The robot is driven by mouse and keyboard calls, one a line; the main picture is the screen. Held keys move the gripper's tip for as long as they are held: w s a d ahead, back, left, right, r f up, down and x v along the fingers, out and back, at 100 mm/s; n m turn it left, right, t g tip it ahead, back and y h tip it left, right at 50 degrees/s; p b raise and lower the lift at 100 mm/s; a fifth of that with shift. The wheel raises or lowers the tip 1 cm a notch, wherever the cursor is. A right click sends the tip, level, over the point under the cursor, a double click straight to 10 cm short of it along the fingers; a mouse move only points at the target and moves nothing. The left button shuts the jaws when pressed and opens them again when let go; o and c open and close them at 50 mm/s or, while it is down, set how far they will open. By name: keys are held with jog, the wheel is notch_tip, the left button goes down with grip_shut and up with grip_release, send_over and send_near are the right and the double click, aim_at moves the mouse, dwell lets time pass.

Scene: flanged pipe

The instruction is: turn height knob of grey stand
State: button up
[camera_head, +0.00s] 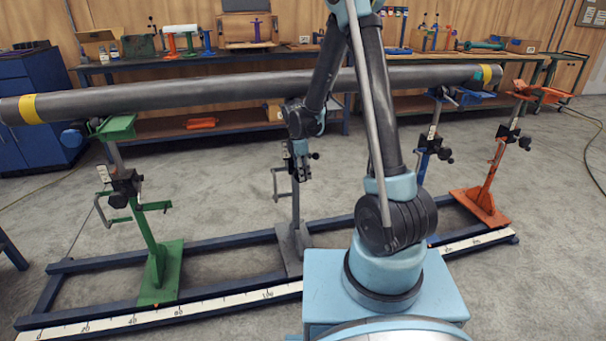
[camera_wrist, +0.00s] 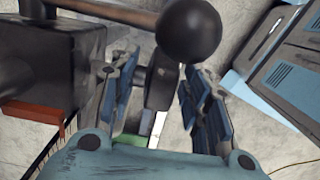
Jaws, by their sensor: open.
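The grey stand (camera_head: 292,245) stands on the floor rail in the middle of the head view. My gripper (camera_head: 300,168) is at its upper part and hides much of its clamp. A small black knob (camera_head: 315,155) shows just right of my gripper. In the wrist view, my gripper (camera_wrist: 158,82) is open, with blue-padded fingers on either side of a dark round hub (camera_wrist: 160,85). A black ball (camera_wrist: 188,30) is beyond the fingertips, toward the top. A black block (camera_wrist: 50,60) lies left of the fingers. Contact with the hub cannot be told.
A long grey pipe (camera_head: 180,98) with yellow bands spans above the stands, behind my arm. A green stand (camera_head: 158,265) is at left; blue (camera_head: 423,165) and orange (camera_head: 483,200) stands are at right. The blue rail frame (camera_head: 105,262) carries a white scale.

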jog(key=shift+s+a+r, duration=0.1)
jog(key=shift+a+r, duration=0.1)
jog(key=shift+r, duration=1.45)
jog(key=shift+a+r, duration=0.15)
jog(key=shift+r, duration=1.5)
